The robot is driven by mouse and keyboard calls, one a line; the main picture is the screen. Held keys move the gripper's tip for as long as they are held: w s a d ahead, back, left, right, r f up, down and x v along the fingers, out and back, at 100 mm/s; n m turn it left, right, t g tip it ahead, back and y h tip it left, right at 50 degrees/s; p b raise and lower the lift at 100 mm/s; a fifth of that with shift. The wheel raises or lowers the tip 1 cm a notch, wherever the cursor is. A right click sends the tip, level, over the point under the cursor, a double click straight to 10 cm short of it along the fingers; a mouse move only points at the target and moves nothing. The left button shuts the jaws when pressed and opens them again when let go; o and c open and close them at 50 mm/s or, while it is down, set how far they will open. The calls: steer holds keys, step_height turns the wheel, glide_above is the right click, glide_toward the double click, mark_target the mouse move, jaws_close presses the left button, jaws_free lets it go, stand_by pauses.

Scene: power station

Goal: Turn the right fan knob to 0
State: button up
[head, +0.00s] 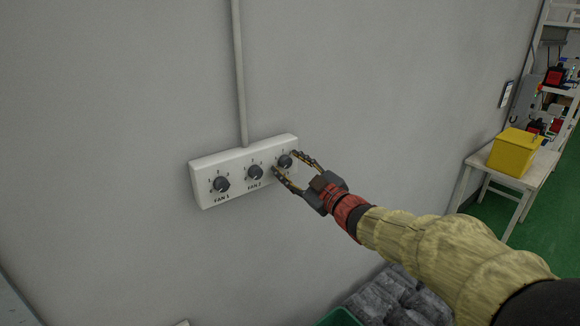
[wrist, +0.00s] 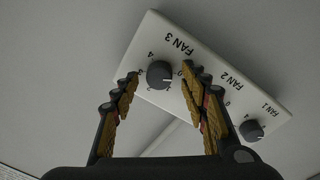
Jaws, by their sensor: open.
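A white fan panel (head: 207,199) with three dark round knobs is fixed to the grey wall; it also shows in the wrist view (wrist: 205,65). The right knob (head: 285,162), labelled FAN 3 in the wrist view, lies between my open fingertips there (wrist: 160,74). My gripper (head: 297,165) is open around this knob, with a gap on both sides in the wrist view. The middle knob (head: 255,172), FAN 2, is mostly hidden by a finger in the wrist view. The left knob (head: 221,184), FAN 1, stands clear (wrist: 252,130). The right knob's exact setting is hard to read.
A grey conduit (head: 239,75) runs up the wall from the panel. A yellow box (head: 514,152) stands on a small table (head: 480,160) at the right. Grey blocks (head: 395,297) and a green container edge (head: 340,317) lie low under my arm. The wall around the panel is clear.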

steer(key=v, duration=1.1)
steer(key=shift+s+d, duration=0.2)
steer(key=shift+s, duration=0.15)
